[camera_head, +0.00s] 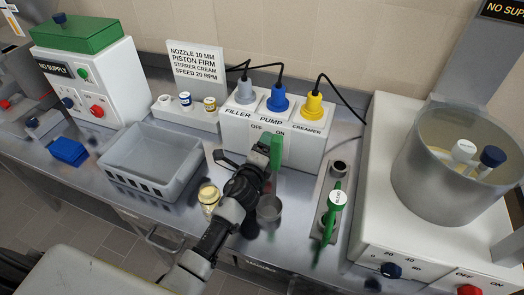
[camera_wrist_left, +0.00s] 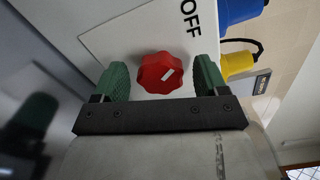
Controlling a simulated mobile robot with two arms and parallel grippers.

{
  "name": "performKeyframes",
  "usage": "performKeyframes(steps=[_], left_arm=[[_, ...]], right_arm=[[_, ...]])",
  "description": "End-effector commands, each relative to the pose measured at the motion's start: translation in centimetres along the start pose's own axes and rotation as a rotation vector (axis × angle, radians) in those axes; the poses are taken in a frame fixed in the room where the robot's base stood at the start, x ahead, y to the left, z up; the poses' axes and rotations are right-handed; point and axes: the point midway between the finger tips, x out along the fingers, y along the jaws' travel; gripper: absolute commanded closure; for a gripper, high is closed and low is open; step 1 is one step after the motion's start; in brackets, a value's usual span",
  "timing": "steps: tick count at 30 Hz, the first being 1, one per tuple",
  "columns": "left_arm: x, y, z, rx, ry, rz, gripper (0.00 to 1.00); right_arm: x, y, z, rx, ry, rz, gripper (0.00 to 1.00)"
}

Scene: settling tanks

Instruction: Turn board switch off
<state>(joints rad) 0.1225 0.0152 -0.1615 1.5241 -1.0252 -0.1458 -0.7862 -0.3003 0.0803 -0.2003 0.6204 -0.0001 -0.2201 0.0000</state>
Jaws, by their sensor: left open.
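The white switch board (camera_head: 307,142) stands at the back of the counter, with OFF and ON printed on its front. Its red knob (camera_wrist_left: 161,73) shows in the left wrist view, with a white mark slanting up and right. The OFF label (camera_wrist_left: 190,17) is near it. My left gripper (camera_head: 264,147) reaches the board's front and hides the knob in the head view. In the wrist view the green finger pads of the gripper (camera_wrist_left: 162,78) are open, one on each side of the knob, with gaps visible. My right gripper is not in view.
Grey, blue and yellow plugs (camera_head: 278,98) sit on top of the board. A grey crate (camera_head: 150,165) stands left. A metal cup (camera_head: 269,208) and pale jar (camera_head: 208,195) stand below my arm. A green-handled tool (camera_head: 328,228) and a mixer (camera_head: 375,190) are right.

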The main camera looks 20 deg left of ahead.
Motion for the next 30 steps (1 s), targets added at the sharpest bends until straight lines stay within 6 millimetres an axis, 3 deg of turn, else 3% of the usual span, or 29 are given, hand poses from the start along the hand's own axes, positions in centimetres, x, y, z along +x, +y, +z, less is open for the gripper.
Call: performKeyframes(steps=[5,12,18,30], left_arm=[[-2.0,0.2,0.0,0.002,0.001,0.002,0.27],[-6.9,0.3,-0.1,0.0,0.002,0.002,0.27],[-9.8,0.2,-0.1,-0.001,0.001,0.003,0.27],[-10.8,0.1,0.0,0.0,0.001,0.002,0.27]], right_arm=[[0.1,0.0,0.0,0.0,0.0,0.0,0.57],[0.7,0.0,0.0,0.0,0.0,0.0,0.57],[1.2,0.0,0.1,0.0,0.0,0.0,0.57],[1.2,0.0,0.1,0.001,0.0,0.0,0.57]])
